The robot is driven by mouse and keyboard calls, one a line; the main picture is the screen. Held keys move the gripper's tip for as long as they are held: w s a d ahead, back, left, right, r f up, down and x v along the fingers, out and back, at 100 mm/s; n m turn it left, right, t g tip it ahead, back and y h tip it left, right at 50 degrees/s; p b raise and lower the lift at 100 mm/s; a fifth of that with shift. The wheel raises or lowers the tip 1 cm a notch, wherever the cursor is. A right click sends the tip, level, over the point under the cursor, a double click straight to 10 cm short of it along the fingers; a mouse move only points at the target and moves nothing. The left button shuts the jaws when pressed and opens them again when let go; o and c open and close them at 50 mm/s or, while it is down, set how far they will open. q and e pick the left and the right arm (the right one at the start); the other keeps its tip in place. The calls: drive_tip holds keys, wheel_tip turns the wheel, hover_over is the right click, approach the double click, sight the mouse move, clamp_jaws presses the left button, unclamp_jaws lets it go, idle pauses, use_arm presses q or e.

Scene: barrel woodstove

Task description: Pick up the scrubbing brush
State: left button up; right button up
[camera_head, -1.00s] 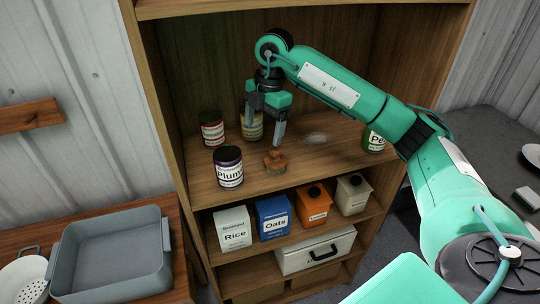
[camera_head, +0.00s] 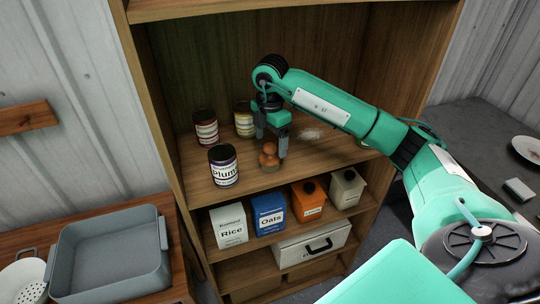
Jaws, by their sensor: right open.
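The scrubbing brush (camera_head: 268,161), a small round thing with an orange-brown wooden knob on top, stands on the middle shelf (camera_head: 225,192) of the wooden unit, right of the Plum jar. My right gripper (camera_head: 270,147) reaches down from above with its fingers apart. The fingertips are at the height of the brush's knob, one on either side of it in the picture. I cannot tell whether they touch it. My left gripper is out of view.
The Plum jar (camera_head: 223,166) stands close left of the brush, with two more jars (camera_head: 206,127) (camera_head: 244,120) behind. A pale blurry patch lies right of my gripper. Rice (camera_head: 230,226), Oats (camera_head: 269,215) and other boxes fill the shelf below. A grey basin (camera_head: 110,258) sits at lower left.

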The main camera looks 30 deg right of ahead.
sight(270, 152)
drive_tip(key=shift+f+p, duration=0.3)
drive_tip(key=shift+p, duration=0.05)
wheel_tip(270, 152, down, 4)
drive_tip(key=shift+w+f+p, duration=0.1)
drive_tip(key=shift+p, duration=1.05)
drive_tip(key=shift+f, duration=0.2)
drive_tip(key=c, duration=1.1)
drive_tip(key=shift+w+r, duration=0.1)
drive_tip(key=shift+r, duration=0.05)
drive_tip(key=shift+r+b, duration=0.35)
drive_tip(key=shift+b, duration=0.05)
wheel_tip(270, 152, up, 7)
drive_tip(key=b, duration=0.3)
drive_tip(key=shift+r, duration=1.05)
